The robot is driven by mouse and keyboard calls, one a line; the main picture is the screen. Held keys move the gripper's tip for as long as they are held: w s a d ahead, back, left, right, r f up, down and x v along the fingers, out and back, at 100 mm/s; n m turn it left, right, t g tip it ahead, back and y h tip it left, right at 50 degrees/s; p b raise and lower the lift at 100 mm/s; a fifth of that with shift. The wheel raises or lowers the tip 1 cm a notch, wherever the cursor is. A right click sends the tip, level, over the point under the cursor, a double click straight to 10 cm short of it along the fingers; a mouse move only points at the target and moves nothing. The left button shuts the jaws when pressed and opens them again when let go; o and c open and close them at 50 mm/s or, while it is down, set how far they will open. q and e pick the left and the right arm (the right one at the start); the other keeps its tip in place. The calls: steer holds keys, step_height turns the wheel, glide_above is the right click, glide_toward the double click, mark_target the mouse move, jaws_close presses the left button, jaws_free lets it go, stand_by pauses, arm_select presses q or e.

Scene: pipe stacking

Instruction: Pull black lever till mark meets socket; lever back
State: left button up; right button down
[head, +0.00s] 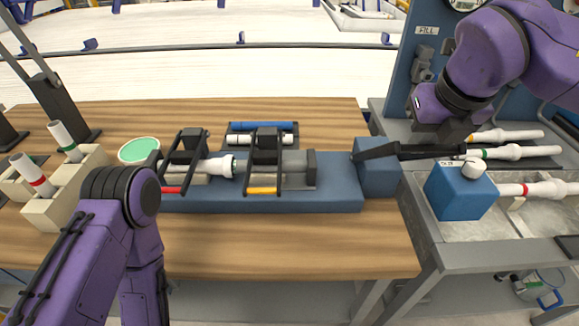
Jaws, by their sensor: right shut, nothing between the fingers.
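The black lever (374,152) juts out above the blue block (378,180) at the right end of the blue bench rig (320,196). My right gripper (408,151) is shut and empty at the lever's right end; I cannot tell whether it touches the lever. A white pipe piece with a flared end (218,167) sits in the left black clamp (184,147), which has a red handle. The right black clamp (264,146) has a yellow handle. A short gap shows between the flared end and this clamp. No insertion mark can be made out. My left gripper is out of view.
A dark tray (293,124) behind the rig holds a blue rod and a white pipe. A green-topped round tub (139,150) and a cream rack (44,206) with white pipes stand left. A blue box with a white cap (459,190) and several pipes (508,152) lie right.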

steer(key=shift+s+f+b, duration=0.45)
steer(key=shift+s+f, duration=0.05)
stand_by(0.8)
steer(key=shift+w+r+p, duration=0.5)
steer(key=shift+r+p, duration=0.25)
steer(key=shift+p, duration=0.1)
steer(key=p+v, duration=0.5)
steer(key=v, duration=0.3)
steer(key=shift+f, duration=0.1)
steer(key=shift+w, duration=0.1)
steer(key=shift+f, duration=0.1)
